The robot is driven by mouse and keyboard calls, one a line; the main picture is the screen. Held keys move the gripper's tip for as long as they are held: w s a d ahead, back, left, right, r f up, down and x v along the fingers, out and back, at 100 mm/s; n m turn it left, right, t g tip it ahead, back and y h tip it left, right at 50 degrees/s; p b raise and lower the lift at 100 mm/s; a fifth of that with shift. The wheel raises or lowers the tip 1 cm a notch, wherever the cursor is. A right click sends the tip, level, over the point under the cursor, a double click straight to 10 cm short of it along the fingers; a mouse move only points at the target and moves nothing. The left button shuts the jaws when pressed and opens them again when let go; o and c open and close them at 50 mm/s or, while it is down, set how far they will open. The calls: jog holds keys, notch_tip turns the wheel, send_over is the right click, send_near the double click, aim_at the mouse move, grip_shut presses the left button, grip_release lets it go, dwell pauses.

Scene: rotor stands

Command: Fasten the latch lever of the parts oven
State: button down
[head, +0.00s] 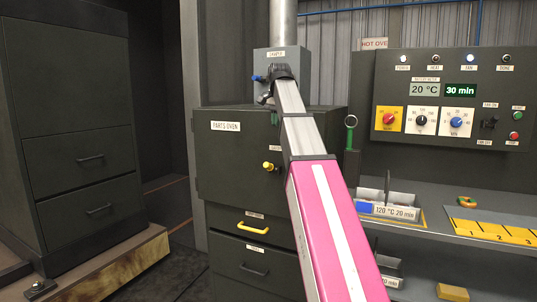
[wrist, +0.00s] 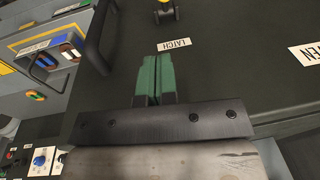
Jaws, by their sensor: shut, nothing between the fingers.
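The parts oven (head: 235,160) is a dark cabinet, and its door looks closed. The latch lever (head: 269,166) shows as a yellow knob on the door front, under a small label. In the wrist view the lever (wrist: 165,13) shows at the top edge, partly cut off, beyond the LATCH label (wrist: 174,44). My gripper (wrist: 155,60) has its green fingers together, empty, in front of the door near that label and apart from the lever. In the head view my arm covers the right part of the door, and the fingers are hard to make out.
A black door handle (wrist: 100,40) stands out beside the latch. Drawers with a yellow handle (head: 253,228) are below the oven. To the right are a control panel (head: 450,100), a shelf with a labelled tray (head: 393,212) and a green ring-topped object (head: 351,131).

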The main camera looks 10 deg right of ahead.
send_over(270, 168)
jog(key=shift+w+f, duration=0.2)
jog(key=shift+f, duration=3.15)
jog(key=shift+w+f, duration=0.15)
jog(key=shift+f, duration=3.15)
